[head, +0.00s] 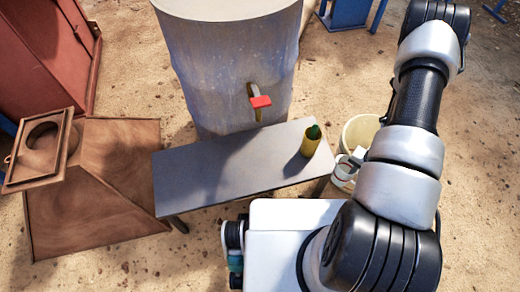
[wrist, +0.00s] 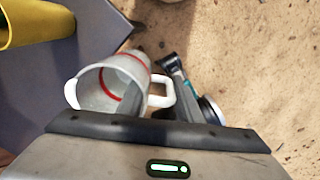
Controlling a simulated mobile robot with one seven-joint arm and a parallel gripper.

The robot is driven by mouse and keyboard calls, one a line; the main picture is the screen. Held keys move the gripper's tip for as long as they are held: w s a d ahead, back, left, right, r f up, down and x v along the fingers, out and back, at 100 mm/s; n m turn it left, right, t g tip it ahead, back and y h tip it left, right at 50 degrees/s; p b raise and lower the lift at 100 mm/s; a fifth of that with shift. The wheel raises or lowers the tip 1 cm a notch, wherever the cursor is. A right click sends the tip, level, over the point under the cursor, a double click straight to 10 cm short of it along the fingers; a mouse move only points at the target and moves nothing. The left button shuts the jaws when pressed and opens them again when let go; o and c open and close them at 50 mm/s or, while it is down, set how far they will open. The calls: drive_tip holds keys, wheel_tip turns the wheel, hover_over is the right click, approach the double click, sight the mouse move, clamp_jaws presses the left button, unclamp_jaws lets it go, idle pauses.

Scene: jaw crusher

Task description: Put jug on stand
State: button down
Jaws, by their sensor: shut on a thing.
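The white jug (head: 343,172) with red bands is at the right end of the grey bench-like stand (head: 195,172), partly hidden by my arm in the head view. In the wrist view the jug (wrist: 108,88) shows its open mouth, with a handle on the right and a small lip on the left. My gripper (wrist: 150,103) is shut on the jug at its rim, on the handle side. The jug is beside the stand's edge, apart from its top; its exact height is unclear. The stand's corner (wrist: 98,35) shows at the upper left.
A yellow cup (head: 311,141) with something green in it stands on the stand's right end. A large grey drum (head: 225,60) with a red-handled tap (head: 260,101) is behind. A pale bucket (head: 361,131) is beyond the jug. The stand's left and middle are clear.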

drive_tip(key=shift+d+f+m, duration=0.3)
drive_tip(key=shift+f+m, duration=0.6)
drive_tip(key=shift+m, duration=0.4)
drive_tip(key=shift+w+a+f+b, duration=0.1)
drive_tip(key=shift+w+a+f, duration=0.6)
drive_tip(key=shift+w+a, duration=2.8)
drive_tip(key=shift+w+a+f+b, duration=0.15)
drive_tip(key=shift+w+a+f, duration=0.65)
drive_tip(key=shift+a, duration=5.3)
drive_tip(key=shift+w+a+f+b, duration=0.1)
drive_tip(key=shift+w+a+f, duration=0.5)
drive_tip(key=shift+w+a, duration=2.95)
drive_tip(key=c, duration=1.3)
unclamp_jaws()
drive_tip(key=shift+s+a+r, duration=0.1)
drive_tip(key=shift+s+a, duration=1.15)
drive_tip(key=shift+o, duration=0.2)
wheel_tip(320, 180, up, 8)
drive_tip(key=p, duration=0.2)
drive_tip(key=shift+p, duration=0.35)
drive_tip(key=shift+s+d, duration=0.1)
